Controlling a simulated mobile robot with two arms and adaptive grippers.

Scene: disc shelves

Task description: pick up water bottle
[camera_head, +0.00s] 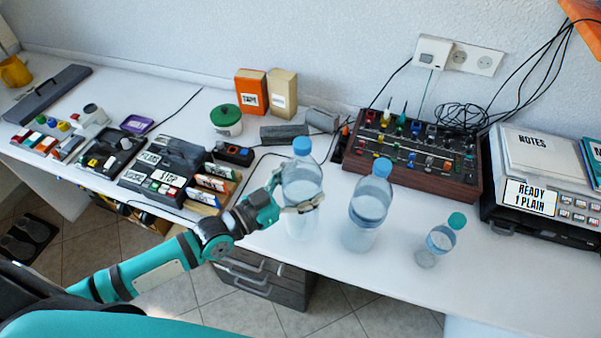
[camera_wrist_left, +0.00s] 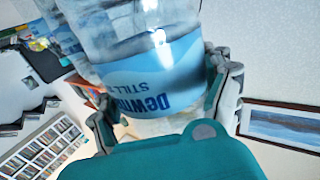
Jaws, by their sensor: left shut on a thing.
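A clear water bottle (camera_head: 302,178) with a blue cap stands upright near the middle of the white table. My left gripper (camera_head: 284,202) is shut around its body from the left. In the left wrist view the bottle (camera_wrist_left: 150,65) fills the space between the fingers (camera_wrist_left: 168,108), with a pale blue label in dark blue letters. I cannot tell whether its base touches the table. A second bottle (camera_head: 369,205) with a blue cap stands just to its right. A smaller bottle (camera_head: 441,238) with a teal cap stands further right. My right gripper is not in view.
A mixer panel (camera_head: 415,155) with knobs sits behind the bottles. A labelled device (camera_head: 545,185) stands at the right. A green-lidded tub (camera_head: 226,120) and two boxes (camera_head: 283,95) are at the back. The table's front right is clear.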

